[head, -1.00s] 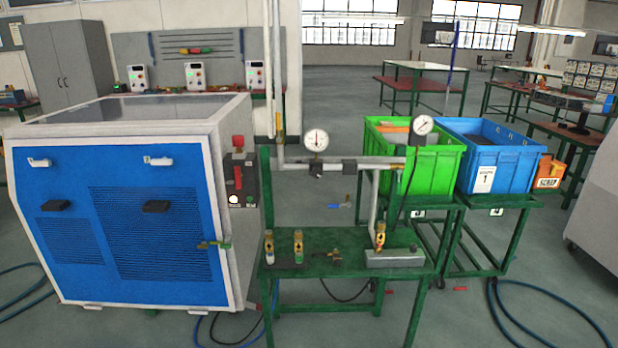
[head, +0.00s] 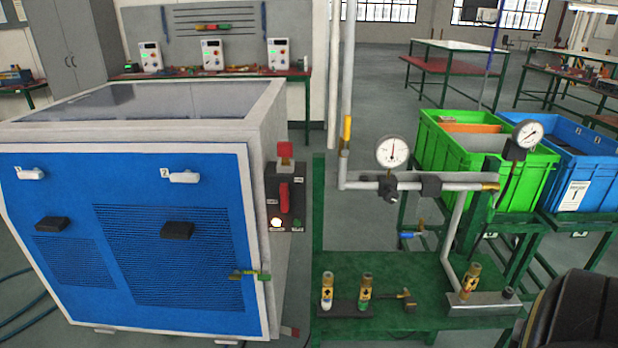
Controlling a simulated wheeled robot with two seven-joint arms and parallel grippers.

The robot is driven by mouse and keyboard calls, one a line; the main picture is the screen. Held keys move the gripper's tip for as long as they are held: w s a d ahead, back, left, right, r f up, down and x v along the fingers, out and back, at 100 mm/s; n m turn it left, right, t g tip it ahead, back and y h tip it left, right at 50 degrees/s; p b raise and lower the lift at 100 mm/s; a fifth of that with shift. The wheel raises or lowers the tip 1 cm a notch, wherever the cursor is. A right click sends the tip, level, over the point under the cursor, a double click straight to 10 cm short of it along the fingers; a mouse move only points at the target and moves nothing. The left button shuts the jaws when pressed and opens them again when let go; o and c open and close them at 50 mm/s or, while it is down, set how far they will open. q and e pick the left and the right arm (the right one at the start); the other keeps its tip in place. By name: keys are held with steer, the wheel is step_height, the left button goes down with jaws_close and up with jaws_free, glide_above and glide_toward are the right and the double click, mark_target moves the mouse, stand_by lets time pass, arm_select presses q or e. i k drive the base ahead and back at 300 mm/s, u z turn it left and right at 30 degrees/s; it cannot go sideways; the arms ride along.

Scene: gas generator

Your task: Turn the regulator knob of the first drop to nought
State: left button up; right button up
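A pipe (head: 368,186) runs level above the green bench. A round white dial gauge (head: 393,152) stands on it, with its needle pointing about straight up. A dark regulator with a knob (head: 389,190) sits on the pipe just under this gauge. The pipe bends down at the right into a sloping grey pipe (head: 455,228). A second dial gauge (head: 529,134) is farther right, beside a black fitting (head: 515,151). Which part is called the first drop is not marked legibly. Neither gripper is in view. A dark rounded part at the lower right seems to be my own arm.
The green bench (head: 410,262) holds several brass fittings and a grey block (head: 480,303). A blue-fronted machine (head: 150,225) stands left, with a red switch (head: 284,195) on its side. Green (head: 487,165) and blue (head: 572,160) crates stand right.

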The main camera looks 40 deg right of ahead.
mark_target(390, 195)
steer(key=z, duration=0.25)
steer(key=i, duration=1.2)
steer(key=z, duration=0.8)
